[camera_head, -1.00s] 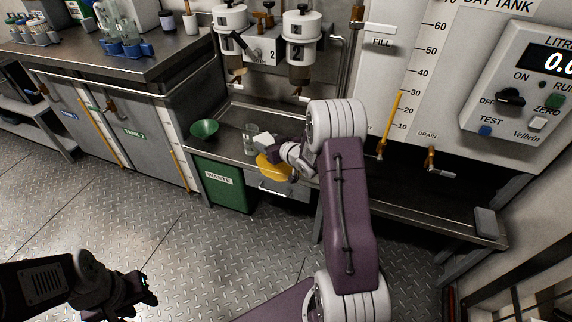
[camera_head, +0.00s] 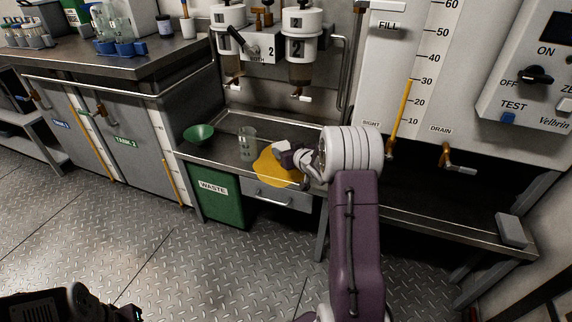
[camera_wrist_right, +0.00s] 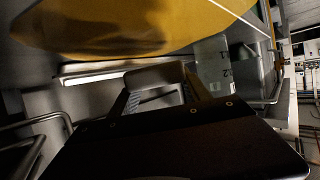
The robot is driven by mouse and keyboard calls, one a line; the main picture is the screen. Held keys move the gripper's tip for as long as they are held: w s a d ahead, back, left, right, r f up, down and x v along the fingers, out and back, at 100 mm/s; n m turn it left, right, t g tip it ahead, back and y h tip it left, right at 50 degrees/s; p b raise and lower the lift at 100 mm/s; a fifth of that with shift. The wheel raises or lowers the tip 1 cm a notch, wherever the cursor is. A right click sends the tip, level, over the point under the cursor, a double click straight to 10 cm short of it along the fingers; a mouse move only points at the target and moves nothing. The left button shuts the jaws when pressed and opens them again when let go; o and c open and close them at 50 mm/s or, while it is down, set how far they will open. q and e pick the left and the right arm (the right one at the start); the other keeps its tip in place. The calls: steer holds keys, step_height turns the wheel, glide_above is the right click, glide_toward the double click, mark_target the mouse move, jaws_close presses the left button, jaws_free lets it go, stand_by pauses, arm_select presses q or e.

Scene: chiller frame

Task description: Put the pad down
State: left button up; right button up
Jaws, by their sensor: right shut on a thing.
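The pad seems to be the small pale block (camera_head: 283,147) at the tip of my right gripper (camera_head: 290,150). My right gripper is shut on it, over the back part of a yellow round patch (camera_head: 270,171) at the front of the steel bench. I cannot tell whether the pad touches the surface.
A green waste bin (camera_head: 222,203) stands below. Two white dispensers (camera_head: 303,40) hang behind. A grey block (camera_head: 513,230) lies at the bench's far right.

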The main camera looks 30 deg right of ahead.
step_height(320, 180, down, 3)
steer(key=shift+f+b, duration=0.1)
steer(key=shift+b, duration=1.1)
steer(key=shift+f, duration=0.45)
steer(key=o, duration=1.3)
steer(key=shift+r, duration=0.1)
steer(key=shift+r, duration=0.1)
steer(key=shift+r, duration=0.35)
steer(key=p+v, duration=0.6)
steer(key=v, duration=0.5)
steer(key=shift+s, duration=0.45)
steer(key=shift+a+f, duration=0.1)
